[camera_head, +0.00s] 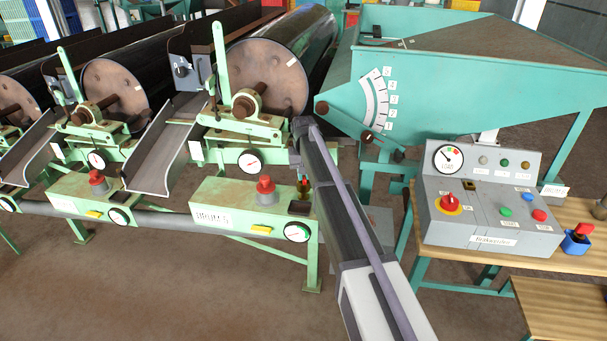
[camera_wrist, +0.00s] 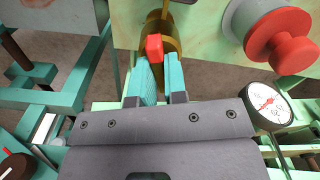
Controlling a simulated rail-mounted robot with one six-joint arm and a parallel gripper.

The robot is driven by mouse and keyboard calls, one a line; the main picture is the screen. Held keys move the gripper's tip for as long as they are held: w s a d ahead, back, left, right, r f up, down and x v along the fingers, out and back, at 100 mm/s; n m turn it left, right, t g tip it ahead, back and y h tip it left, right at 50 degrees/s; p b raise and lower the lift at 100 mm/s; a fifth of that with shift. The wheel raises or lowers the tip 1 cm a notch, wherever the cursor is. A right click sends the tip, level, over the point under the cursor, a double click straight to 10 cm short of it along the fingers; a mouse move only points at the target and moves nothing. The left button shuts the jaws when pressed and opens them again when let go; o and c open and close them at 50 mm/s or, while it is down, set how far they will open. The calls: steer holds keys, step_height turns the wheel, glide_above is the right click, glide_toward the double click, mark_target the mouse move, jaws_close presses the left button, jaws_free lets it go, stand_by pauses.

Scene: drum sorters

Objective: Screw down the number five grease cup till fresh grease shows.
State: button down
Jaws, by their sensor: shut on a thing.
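The grease cup (camera_wrist: 174,40) is brass with a red tab (camera_wrist: 154,47) on it, in the top middle of the wrist view. In the head view the cup (camera_head: 304,187) stands at the right end of the green bench beam, whose plate seems to read DRUM 5 (camera_head: 214,219). My gripper (camera_wrist: 160,62) has its teal fingers closed on either side of the red tab. In the head view my arm crosses just right of the cup, and the fingers cannot be made out. I cannot make out any fresh grease.
A red mushroom button (camera_wrist: 290,52) on a grey base is close to the right of the cup. A dial gauge (camera_wrist: 265,107) is below it.

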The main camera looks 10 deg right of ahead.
steer(key=shift+m, duration=0.5)
steer(key=c, duration=1.2)
jaws_free()
steer(key=shift+o, duration=0.2)
step_height(320, 180, up, 11)
steer(key=p, duration=1)
steer(key=shift+f+p, duration=0.15)
steer(key=shift+p, duration=0.25)
steer(key=s+n, duration=0.1)
steer(key=s, duration=3.6)
steer(key=shift+s, duration=0.4)
